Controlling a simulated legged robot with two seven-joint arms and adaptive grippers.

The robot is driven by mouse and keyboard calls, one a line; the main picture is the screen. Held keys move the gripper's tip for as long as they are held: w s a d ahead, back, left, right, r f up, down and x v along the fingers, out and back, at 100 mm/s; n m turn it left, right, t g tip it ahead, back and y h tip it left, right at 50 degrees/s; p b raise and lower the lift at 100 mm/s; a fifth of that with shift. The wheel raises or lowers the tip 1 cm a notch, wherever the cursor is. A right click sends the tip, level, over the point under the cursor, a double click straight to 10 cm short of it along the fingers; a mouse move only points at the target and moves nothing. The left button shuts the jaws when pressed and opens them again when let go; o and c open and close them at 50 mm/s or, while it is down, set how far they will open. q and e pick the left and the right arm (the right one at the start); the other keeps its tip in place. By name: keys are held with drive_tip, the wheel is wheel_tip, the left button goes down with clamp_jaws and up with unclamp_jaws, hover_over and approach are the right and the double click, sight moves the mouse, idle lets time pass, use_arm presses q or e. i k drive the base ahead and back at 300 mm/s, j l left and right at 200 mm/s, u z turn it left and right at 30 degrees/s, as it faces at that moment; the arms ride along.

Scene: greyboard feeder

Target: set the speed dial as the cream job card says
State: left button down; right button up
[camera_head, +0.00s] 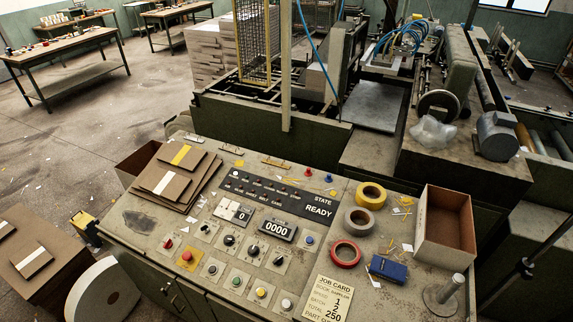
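The cream job card (327,299) lies at the front edge of the sloped console (150,243). Neither gripper is in view.
A state panel (318,206) reads READY; a counter (277,229) reads 0000. A red button (186,257) is left of the knobs. Brown boards (173,178) lie at left. Tape rolls (358,221), a blue box (388,269) and an open carton (443,228) stand at right.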

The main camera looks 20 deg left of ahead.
sight(228, 241)
drive_tip(key=u, duration=1.3)
drive_tip(key=k+l+z, duration=0.15)
drive_tip(key=z, duration=0.3)
drive_tip(key=k+l+z, duration=0.1)
drive_tip(key=z, duration=0.35)
